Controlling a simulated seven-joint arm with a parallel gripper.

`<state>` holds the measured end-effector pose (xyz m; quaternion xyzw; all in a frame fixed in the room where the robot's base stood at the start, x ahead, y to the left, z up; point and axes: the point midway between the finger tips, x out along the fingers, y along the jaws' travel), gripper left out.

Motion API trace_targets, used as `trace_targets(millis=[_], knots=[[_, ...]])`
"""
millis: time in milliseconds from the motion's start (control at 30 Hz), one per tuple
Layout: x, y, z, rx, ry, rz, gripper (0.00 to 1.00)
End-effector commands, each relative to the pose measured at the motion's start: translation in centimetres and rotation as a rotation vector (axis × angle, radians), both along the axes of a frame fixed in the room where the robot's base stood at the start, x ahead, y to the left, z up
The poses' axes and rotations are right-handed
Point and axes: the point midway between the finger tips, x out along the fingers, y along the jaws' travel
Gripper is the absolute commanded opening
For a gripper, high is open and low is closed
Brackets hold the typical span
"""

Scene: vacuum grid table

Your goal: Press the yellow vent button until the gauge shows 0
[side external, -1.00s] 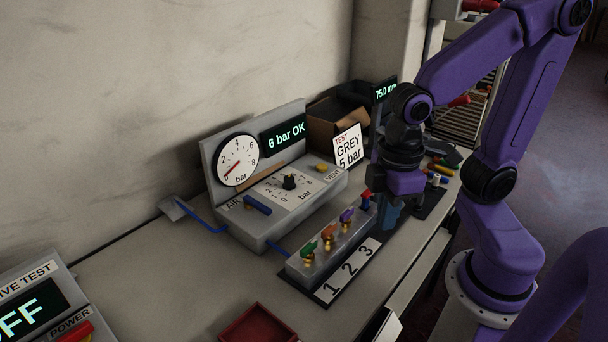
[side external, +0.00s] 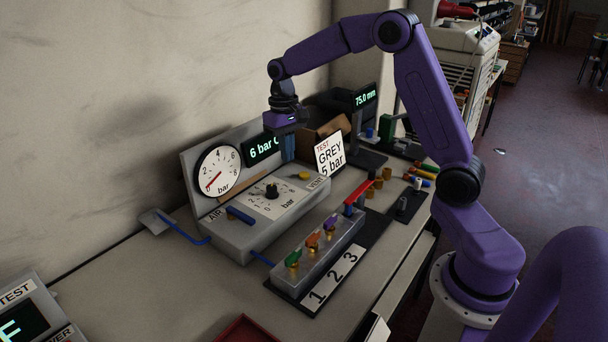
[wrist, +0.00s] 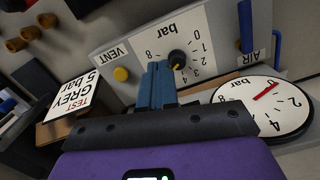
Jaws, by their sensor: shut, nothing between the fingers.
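The yellow vent button (side external: 304,175) sits on the right end of the grey panel's top (side external: 228,233), by the VENT label. It also shows in the wrist view (wrist: 121,74). My gripper (side external: 288,160) is shut and empty, above the back of the panel, left of the button in the side view. In the wrist view the closed blue fingers (wrist: 157,85) are apart from the button. The round gauge (side external: 217,170) has its red needle pointing to the lower left, below the 2 mark; it shows in the wrist view too (wrist: 262,106).
A black knob (side external: 271,190) stands on the panel's dial, near a blue AIR lever (side external: 241,215). A GREY 5 bar card (side external: 330,155) stands to the right. A block with coloured valves (side external: 318,240) lies in front.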

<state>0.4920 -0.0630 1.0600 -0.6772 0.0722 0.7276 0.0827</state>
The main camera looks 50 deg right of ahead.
Motion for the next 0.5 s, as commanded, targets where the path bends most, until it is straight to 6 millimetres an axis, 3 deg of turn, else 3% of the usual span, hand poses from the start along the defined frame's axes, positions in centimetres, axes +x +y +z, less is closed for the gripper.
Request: trace_targets(millis=[100, 233, 400, 500], knots=[[2.1, -4.2, -1.2, 0.001, 0.012, -0.136, 0.00], [3.4, -7.9, -2.2, 0.003, 0.021, -0.247, 0.00], [4.1, -10.8, -2.9, 0.004, 0.027, -0.332, 0.00], [4.2, -11.4, -3.1, 0.005, 0.028, -0.351, 0.00]])
